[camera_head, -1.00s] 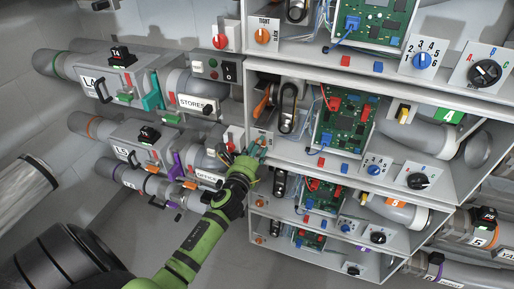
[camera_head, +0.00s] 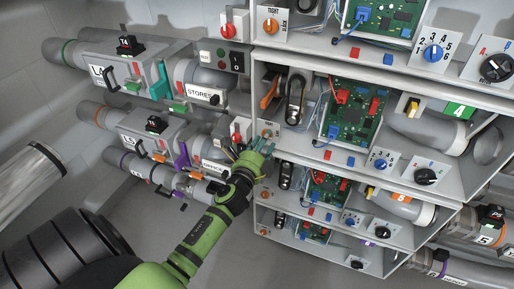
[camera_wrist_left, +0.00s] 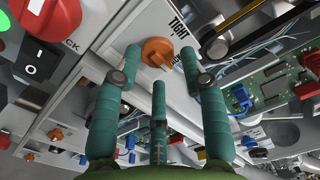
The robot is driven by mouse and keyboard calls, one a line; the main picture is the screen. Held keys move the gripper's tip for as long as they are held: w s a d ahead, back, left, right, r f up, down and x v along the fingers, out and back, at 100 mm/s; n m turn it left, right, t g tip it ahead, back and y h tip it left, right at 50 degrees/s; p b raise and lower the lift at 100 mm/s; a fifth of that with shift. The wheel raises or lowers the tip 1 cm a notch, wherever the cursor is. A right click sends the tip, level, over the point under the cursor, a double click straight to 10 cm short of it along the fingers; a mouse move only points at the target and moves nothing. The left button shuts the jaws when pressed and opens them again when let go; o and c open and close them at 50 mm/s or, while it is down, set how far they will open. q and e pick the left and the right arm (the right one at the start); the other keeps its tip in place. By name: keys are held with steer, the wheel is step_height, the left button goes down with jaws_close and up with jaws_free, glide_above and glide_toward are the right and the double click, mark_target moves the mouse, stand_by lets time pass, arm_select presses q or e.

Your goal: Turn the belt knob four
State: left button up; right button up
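The orange belt knob (camera_wrist_left: 157,52) sits on a white plate marked TIGHT, in the upper middle of the left wrist view. In the head view its plate (camera_head: 269,129) is on the left edge of the row with the green 4 sign (camera_head: 459,110); the fingers largely hide the knob there. My left gripper (camera_head: 262,144) is at this plate. In the left wrist view the teal fingers of the left gripper (camera_wrist_left: 158,62) are spread, with the knob between the tips. I cannot tell whether they touch it. My right gripper is not in view.
A red knob (camera_wrist_left: 42,15) and a black rocker switch (camera_wrist_left: 36,64) lie close to the left finger. A belt loop (camera_head: 295,97) and a circuit board (camera_head: 350,118) are to the right. Another orange knob (camera_head: 271,26) is on the row above. Pipes fill the left.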

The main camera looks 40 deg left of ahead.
arm_select(q)
steer(key=v, duration=1)
steer(key=shift+s, duration=0.3)
steer(key=shift+d, duration=0.15)
steer(key=s+d+f+n+g+h, duration=0.1)
steer(key=s+d+f+n+g, duration=0.15)
steer(key=f, duration=0.75)
steer(key=s+d+f+n+g+h, duration=0.1)
steer(key=s+d+f+n+g, duration=0.15)
steer(key=f, duration=0.75)
steer(key=s+d+f+n+g+h, duration=0.1)
steer(key=s+f+n+g, duration=0.15)
steer(key=f, duration=0.75)
steer(key=s+d+f+n+g, duration=0.1)
steer(key=s+f+n+g, duration=0.1)
steer(key=s+f, duration=0.4)
steer(key=s+d+f+n+g, duration=0.1)
steer(key=s+f+n+g, duration=0.2)
steer(key=s, duration=1.1)
steer(key=s+d+f+n+g+h, duration=0.1)
steer(key=s+f+n+g, duration=0.2)
steer(key=s+f, duration=0.6)
steer(key=shift+s+d+f+g, duration=0.2)
steer(key=shift+s+d+g, duration=0.15)
steer(key=shift+s+g, duration=0.15)
